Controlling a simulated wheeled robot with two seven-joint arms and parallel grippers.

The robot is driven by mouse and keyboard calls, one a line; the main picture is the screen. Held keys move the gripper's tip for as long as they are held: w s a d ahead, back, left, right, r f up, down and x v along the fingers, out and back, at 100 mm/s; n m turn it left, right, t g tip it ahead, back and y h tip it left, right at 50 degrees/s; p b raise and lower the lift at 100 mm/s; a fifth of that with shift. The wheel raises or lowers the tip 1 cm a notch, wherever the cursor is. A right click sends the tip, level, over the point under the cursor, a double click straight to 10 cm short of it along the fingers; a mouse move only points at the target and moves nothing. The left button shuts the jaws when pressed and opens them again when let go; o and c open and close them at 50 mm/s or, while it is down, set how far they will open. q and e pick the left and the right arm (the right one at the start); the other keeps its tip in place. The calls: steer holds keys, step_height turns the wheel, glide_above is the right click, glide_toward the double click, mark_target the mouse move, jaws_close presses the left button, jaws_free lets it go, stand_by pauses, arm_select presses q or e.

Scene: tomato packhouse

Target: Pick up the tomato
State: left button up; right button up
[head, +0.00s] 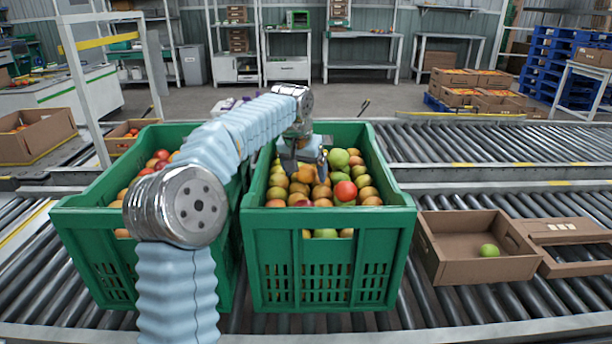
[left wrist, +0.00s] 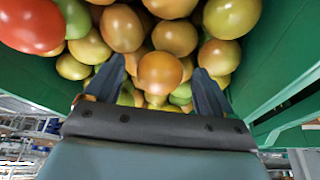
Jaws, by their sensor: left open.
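Several tomatoes, green, orange and red, fill the right green crate (head: 327,218). My left gripper (head: 303,172) is inside that crate, over the tomatoes near its left side. In the left wrist view the left gripper (left wrist: 158,88) has its two dark fingers apart. An orange tomato (left wrist: 160,73) shows between the fingertips; I cannot tell whether they touch it. A red tomato (left wrist: 30,25) lies at the upper left of that view. It cannot be told which tomato is the task's one. My right gripper is not in view.
A second green crate (head: 95,222) with tomatoes stands to the left, partly hidden by my left arm. A cardboard box (head: 460,262) with one green tomato (head: 489,250) sits to the right on the roller conveyor (head: 470,305). The crate walls stand close around the gripper.

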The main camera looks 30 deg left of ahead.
arm_select(q)
steer(key=shift+w+f, duration=0.1)
steer(key=shift+f, duration=0.15)
steer(key=c, duration=0.8)
steer(key=shift+r, duration=0.15)
steer(key=shift+c, duration=0.2)
